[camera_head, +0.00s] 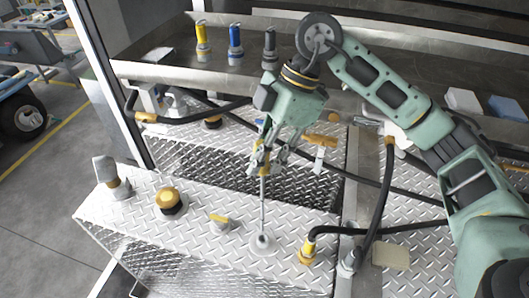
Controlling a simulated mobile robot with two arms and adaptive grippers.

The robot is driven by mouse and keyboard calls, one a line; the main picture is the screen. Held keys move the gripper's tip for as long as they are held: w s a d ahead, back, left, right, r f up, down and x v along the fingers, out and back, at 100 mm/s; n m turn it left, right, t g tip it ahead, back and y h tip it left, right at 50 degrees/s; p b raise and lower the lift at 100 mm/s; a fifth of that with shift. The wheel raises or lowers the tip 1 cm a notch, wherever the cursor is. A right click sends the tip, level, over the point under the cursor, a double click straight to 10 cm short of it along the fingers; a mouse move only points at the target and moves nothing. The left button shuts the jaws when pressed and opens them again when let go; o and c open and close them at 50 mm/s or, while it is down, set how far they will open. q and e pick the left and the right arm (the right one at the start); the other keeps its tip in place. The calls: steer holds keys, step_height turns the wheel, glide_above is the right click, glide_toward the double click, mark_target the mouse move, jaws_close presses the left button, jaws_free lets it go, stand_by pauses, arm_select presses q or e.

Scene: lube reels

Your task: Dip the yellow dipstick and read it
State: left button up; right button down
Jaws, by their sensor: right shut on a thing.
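My right gripper (267,150) comes in from the upper right and points down. It is shut on the yellow handle of the yellow dipstick (262,200). The dipstick's thin grey rod hangs upright below the fingers. The rod's lower end meets a round pale fitting (263,244) on top of the diamond-plate tank. How far the rod sits inside the fitting is hidden. Any marks on the rod are too small to read. My left gripper is not in view.
The diamond-plate tank top (140,215) also carries a yellow-black cap (169,200), a small yellow handle (219,218), a grey fitting (111,178) and a yellow hose fitting (308,250). Black hoses (378,205) run at right. Yellow, blue and black bottle-like items (235,45) stand behind.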

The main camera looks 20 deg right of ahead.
steer(key=shift+f+b, duration=0.5)
steer(key=shift+f, duration=0.2)
steer(key=shift+f+b, duration=0.6)
steer(key=shift+f, duration=0.45)
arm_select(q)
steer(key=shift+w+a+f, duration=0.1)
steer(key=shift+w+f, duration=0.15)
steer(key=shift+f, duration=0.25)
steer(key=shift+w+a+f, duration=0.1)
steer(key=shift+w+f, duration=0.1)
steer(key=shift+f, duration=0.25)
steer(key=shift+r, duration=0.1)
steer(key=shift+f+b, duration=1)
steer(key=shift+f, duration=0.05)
arm_select(e)
steer(key=shift+f, duration=1.7)
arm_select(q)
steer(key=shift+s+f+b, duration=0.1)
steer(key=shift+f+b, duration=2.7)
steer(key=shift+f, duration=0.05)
arm_select(e)
step_height(320, 180, down, 8)
steer(key=shift+f, duration=0.25)
